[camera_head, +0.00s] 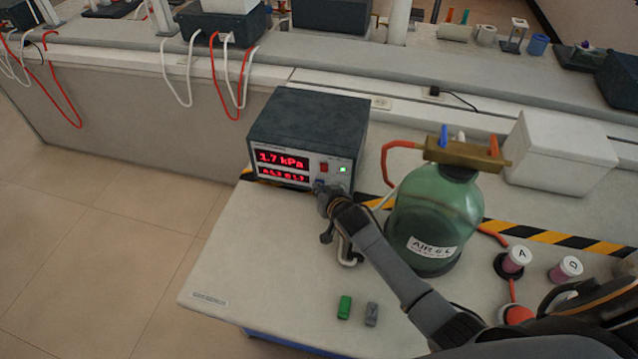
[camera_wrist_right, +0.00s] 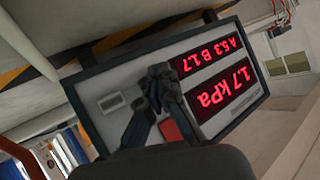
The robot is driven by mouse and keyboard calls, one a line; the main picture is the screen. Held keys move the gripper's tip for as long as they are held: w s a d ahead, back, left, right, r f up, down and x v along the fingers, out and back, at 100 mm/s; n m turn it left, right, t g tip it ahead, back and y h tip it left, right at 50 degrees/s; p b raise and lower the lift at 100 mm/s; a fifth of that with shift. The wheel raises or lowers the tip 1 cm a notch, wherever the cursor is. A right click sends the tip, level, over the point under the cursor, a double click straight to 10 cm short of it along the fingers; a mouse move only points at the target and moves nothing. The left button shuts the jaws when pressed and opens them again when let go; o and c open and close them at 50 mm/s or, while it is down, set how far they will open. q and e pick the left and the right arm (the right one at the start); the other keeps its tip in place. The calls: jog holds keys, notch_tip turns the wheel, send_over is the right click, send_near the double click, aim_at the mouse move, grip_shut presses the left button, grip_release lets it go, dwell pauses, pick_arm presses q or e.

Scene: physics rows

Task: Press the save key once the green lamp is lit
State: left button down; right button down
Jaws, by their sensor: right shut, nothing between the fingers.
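The meter box (camera_head: 308,128) stands on the bench, its red display (camera_head: 282,160) reading 1.7 kPa with a smaller line below. A small green lamp (camera_head: 343,169) glows at the right of its front panel. My right gripper (camera_head: 324,192) is shut and empty, its tips at the lower panel, just right of the display. In the right wrist view the panel appears upside down, and the shut fingertips (camera_wrist_right: 160,74) lie over it beside the display (camera_wrist_right: 213,82). No save key is clearly readable; the fingers cover that part, and contact cannot be told. My left gripper is not in view.
A green bottle (camera_head: 432,222) with a brass top and red hose stands close right of my right forearm. A green block (camera_head: 344,307) and grey block (camera_head: 371,314) lie in front. A white box (camera_head: 563,153) stands at the back right. The bench's front left is clear.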

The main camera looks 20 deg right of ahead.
jog(key=shift+w+r, duration=0.15)
jog(key=shift+r, duration=0.3)
jog(key=shift+s+a+f+p, duration=0.1)
jog(key=shift+s+a+p, duration=0.05)
jog(key=shift+s+p, duration=0.15)
jog(key=shift+s+a+f, duration=0.15)
jog(key=shift+s+f, duration=0.05)
jog(key=shift+s+a, duration=0.1)
jog(key=shift+s+a+f+p, duration=0.1)
jog(key=shift+s+a+p, duration=0.5)
jog(key=shift+s, duration=0.45)
jog(key=shift+s+a+p, duration=0.4)
jog(key=shift+s+a, duration=0.35)
jog(key=shift+s, duration=0.3)
jog(key=shift+f, duration=0.1)
